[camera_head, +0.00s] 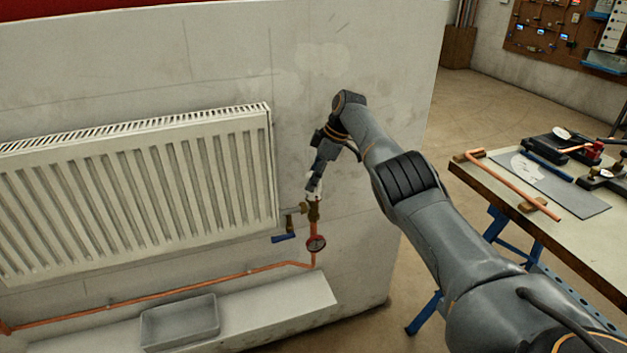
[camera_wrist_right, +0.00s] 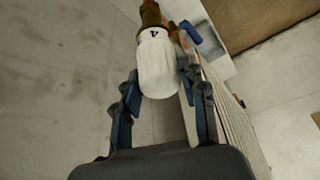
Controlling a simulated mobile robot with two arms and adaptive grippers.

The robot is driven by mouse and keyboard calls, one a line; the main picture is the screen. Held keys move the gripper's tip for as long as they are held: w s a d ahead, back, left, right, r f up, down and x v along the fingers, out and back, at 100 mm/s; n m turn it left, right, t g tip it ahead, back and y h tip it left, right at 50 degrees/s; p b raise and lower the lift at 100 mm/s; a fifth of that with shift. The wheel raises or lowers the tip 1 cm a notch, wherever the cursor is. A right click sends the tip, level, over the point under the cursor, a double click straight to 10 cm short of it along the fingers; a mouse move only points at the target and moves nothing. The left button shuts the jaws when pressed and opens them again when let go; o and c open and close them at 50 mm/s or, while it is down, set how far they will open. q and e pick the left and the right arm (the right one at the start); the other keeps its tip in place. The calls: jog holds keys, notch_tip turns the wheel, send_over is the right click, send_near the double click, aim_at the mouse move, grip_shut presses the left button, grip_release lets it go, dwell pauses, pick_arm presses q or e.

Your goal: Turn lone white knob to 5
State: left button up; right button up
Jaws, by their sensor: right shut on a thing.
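The white knob (camera_wrist_right: 157,65) is in the right wrist view, on a brass valve body (camera_wrist_right: 151,13), with a dark "4" facing the camera near its brass end. In the head view the knob (camera_head: 314,188) shows only in part, at the radiator's right end above the brass valve (camera_head: 313,211). My right gripper (camera_wrist_right: 160,85) has a finger on each side of the knob and is shut on it; in the head view the gripper (camera_head: 316,183) reaches down to it from above. My left gripper is not in view.
A white radiator (camera_head: 140,185) hangs left of the valve. A grey tray (camera_head: 180,322) rests on the ledge. A workbench (camera_head: 560,245) stands right.

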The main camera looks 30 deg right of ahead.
jog(key=o, duration=1.1)
jog(key=shift+o, duration=0.2)
jog(key=v, duration=1.2)
jog(key=shift+d+f, duration=0.1)
jog(key=shift+f, duration=0.05)
